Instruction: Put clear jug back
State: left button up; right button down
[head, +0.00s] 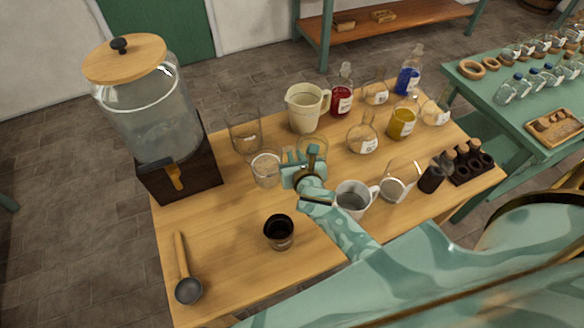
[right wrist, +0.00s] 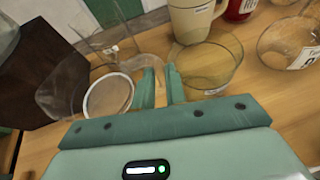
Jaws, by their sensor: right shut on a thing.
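My right gripper (head: 308,165) reaches over the middle of the table. Its fingers (right wrist: 161,85) are close together with a narrow gap, shut on what looks like the handle side of the clear jug. The clear jug (head: 266,170) is the see-through vessel just left of the gripper; its pale round outline also shows left of the fingers in the right wrist view (right wrist: 108,95). The grip itself is hard to make out through the glass. Another clear glass vessel (right wrist: 212,68) stands just right of the fingers and is partly hidden behind the gripper in the head view. My left gripper is not in view.
A tall clear beaker (head: 245,132) and a cream jug (head: 305,108) stand behind. A grey-white mug (head: 352,200) and a tilted-looking glass vessel (head: 400,180) stand to the right. A large dispenser (head: 140,100) fills the left. The front left table is mostly clear.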

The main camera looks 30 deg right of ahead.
jog(key=f+b, duration=0.1)
jog(key=f, duration=0.1)
jog(key=w+f+b, duration=0.1)
jog(key=f, duration=0.1)
jog(key=shift+a+f+b, duration=0.2)
jog(key=shift+b, duration=0.2)
jog(key=shift+r, duration=0.2)
jog(key=shift+f, duration=0.15)
jog(key=c, duration=1.7)
grip_release()
jog(key=shift+f, duration=0.1)
